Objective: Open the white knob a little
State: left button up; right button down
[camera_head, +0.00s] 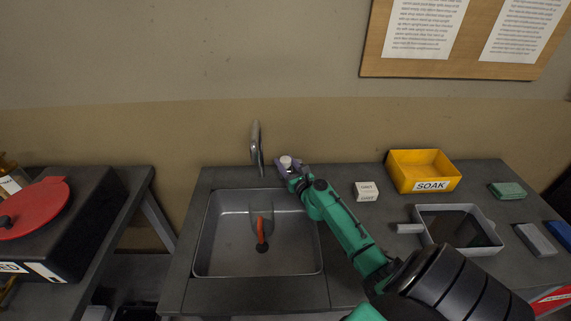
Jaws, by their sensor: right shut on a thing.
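The white knob (286,161) is a small pale cap at the back of the counter, just right of the faucet (256,147). My right gripper (289,167) reaches it from the front right and is shut on it. The fingers hide the lower part of the knob. How far the knob is turned cannot be told. My left gripper is not in view.
A metal sink (215,245) with an orange-handled thing (261,230) inside lies below the faucet. To the right are a small white box (366,191), a yellow SOAK bin (400,178) and a grey tray (423,231). A red lid (38,208) is far left.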

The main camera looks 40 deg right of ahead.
jog(key=n+y+b, duration=0.2)
jog(key=y, duration=0.1)
jog(key=n+y+b, duration=0.1)
jog(key=y, duration=0.1)
jog(key=shift+d+f+b, duration=0.1)
jog(key=shift+f+b, duration=0.15)
jog(key=shift+b, duration=0.1)
jog(key=shift+r+n+y+b, duration=0.2)
jog(key=shift+n+y+b, duration=0.7)
jog(key=shift+y, duration=0.3)
jog(key=shift+c, duration=1.8)
grip_release()
jog(key=shift+s, duration=0.1)
jog(key=s, duration=0.4)
jog(key=s+d, duration=0.1)
jog(key=s, duration=0.4)
jog(key=s+d+b, duration=0.1)
jog(key=s, duration=0.4)
jog(key=shift+d, duration=0.25)
jog(key=shift+s, duration=0.15)
